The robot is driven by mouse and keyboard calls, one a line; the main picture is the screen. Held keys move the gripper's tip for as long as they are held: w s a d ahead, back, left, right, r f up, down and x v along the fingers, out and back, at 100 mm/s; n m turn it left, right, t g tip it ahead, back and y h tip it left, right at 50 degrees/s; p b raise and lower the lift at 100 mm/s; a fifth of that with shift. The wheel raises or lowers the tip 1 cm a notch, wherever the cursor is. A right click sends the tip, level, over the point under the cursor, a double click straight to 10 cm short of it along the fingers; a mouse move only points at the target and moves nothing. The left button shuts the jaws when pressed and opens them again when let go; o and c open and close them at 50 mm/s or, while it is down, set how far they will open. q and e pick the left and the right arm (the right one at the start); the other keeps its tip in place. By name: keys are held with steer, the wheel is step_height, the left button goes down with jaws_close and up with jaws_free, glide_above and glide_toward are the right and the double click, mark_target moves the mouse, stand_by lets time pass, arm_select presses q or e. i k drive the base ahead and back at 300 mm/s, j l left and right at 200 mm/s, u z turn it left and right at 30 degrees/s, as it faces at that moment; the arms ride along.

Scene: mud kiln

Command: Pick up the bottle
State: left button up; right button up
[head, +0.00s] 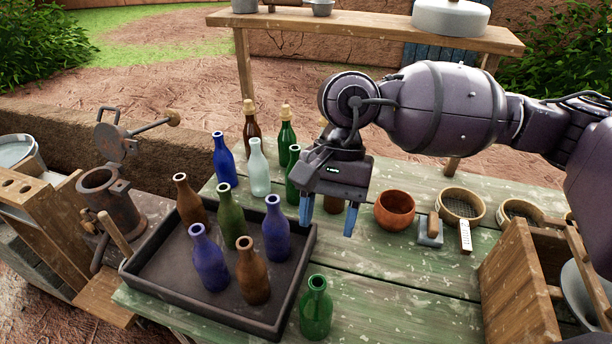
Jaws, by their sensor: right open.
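Several bottles stand upright on the green table. In the dark tray (308,252) are brown bottles (252,272), blue bottles (209,262) and an olive-green bottle (231,215). A green bottle (316,308) stands outside the tray near its front right corner. Behind the tray stand a blue bottle (224,160), a pale bottle (259,170) and corked green (286,138) and brown (252,130) ones. My right gripper (327,228) points down, open, over the table right of the tray. A brown bottle behind it is partly hidden. I cannot tell which bottle is meant. My left gripper is not in view.
An orange bowl (395,210), a sieve (460,206) and a small scraper (431,232) lie right of my gripper. A wooden crate (518,290) stands at the right edge. A metal press (110,195) is at left.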

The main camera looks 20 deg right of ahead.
mark_target(316, 306)
steer(key=k+j, duration=0.25)
steer(key=k, duration=0.2)
steer(key=k+j, duration=0.2)
steer(key=k, duration=0.3)
